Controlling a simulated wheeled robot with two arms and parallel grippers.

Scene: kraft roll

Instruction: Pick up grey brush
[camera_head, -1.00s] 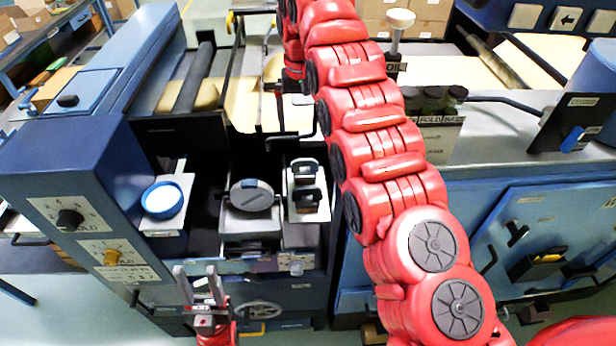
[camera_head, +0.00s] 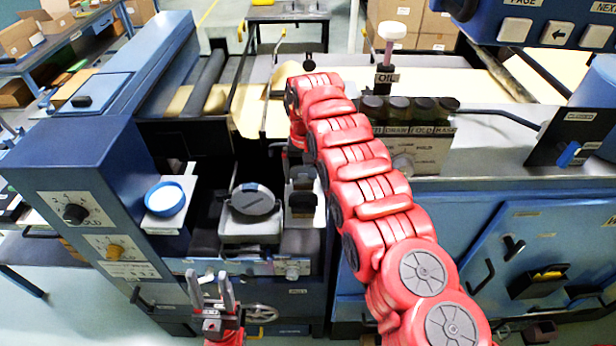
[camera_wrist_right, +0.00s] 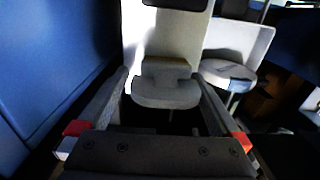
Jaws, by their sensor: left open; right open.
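A grey brush (camera_wrist_right: 166,90) with a tan strip along one edge lies on a pale tray (camera_wrist_right: 145,55) in the right wrist view. My right gripper (camera_wrist_right: 160,77) is open, its two fingers reaching along either side of the brush, with nothing clamped. I cannot tell whether they touch it. In the head view the brush (camera_head: 302,182) seems to be the farther of two blocks on the narrow tray, and my right gripper is mostly hidden by my own arm. My left gripper (camera_head: 210,280) is open and empty, low in front of the machine.
A second, dark block (camera_head: 303,203) lies on the same tray. A round grey-lidded thing (camera_head: 253,199) and a blue-and-white dish (camera_head: 165,199) stand to its left. A blue machine wall (camera_wrist_right: 45,70) rises close beside my right gripper. Several jars (camera_head: 398,108) stand farther back.

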